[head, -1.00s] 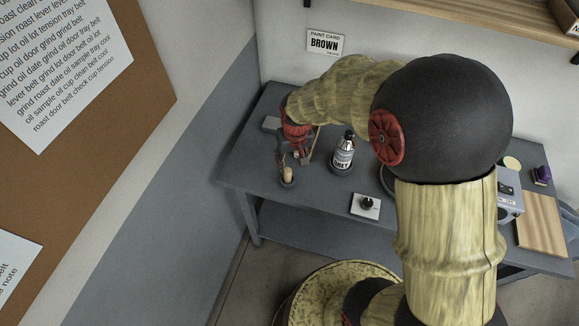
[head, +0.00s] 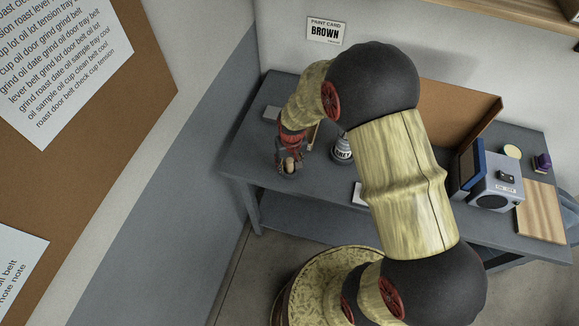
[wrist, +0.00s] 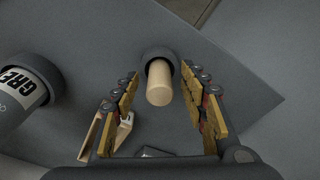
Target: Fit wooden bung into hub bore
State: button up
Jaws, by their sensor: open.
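The pale wooden bung (wrist: 159,84) stands in a dark round holder (wrist: 158,54) near the table's front left corner. In the head view the bung (head: 291,165) is partly hidden by my fingers. My gripper (wrist: 160,78) is open, with one finger on each side of the bung and a visible gap on both sides. In the head view my gripper (head: 289,160) is low over the holder. I cannot make out a separate hub bore in these views.
A bottle with a grey-paint label (head: 342,150) stands close to the right of my gripper, and a small wooden piece (wrist: 97,131) lies nearby. A grey box device (head: 492,185) and a wooden board (head: 541,208) are farther right on the table (head: 245,165).

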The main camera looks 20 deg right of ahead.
jog(key=shift+r, duration=0.1)
jog(key=shift+c, duration=0.2)
grip_shut()
